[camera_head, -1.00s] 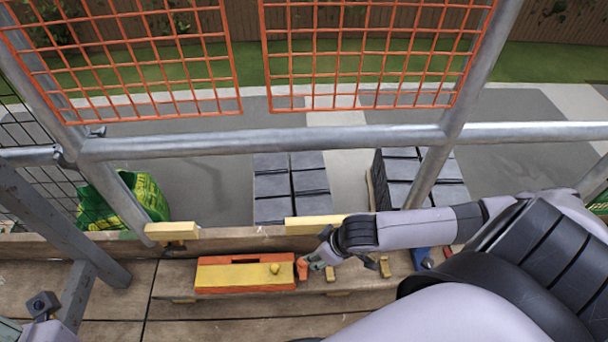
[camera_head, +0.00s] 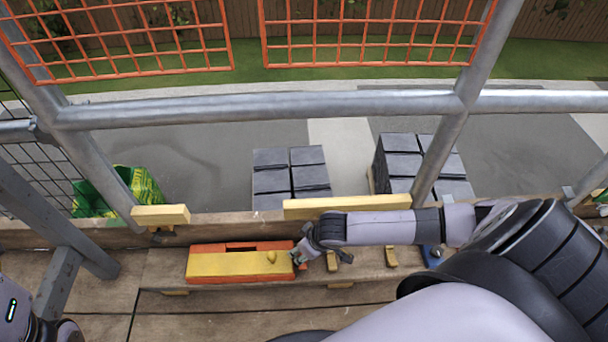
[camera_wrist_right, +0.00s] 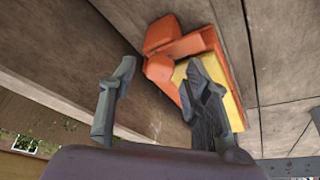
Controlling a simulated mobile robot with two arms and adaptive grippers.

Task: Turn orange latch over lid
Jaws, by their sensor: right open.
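An orange box with a yellow lid (camera_head: 225,266) and a small yellow knob lies on a wooden plank. Its orange latch is at the box's right end, largely covered by my right gripper (camera_head: 301,256) in the head view. In the right wrist view, the latch (camera_wrist_right: 160,68) shows as an orange block between and beyond the open fingertips, beside the yellow lid (camera_wrist_right: 229,98). My right gripper is open, close to the latch; I cannot tell whether a finger touches it. My left gripper is not in view; only part of my left arm shows at the lower left.
Yellow wooden blocks (camera_head: 160,215) and a longer yellow piece (camera_head: 345,205) sit along the board behind the box. A blue item (camera_head: 432,256) lies to the right. A metal rail (camera_head: 260,108) crosses behind, with stacked dark tiles (camera_head: 290,178) beyond and below.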

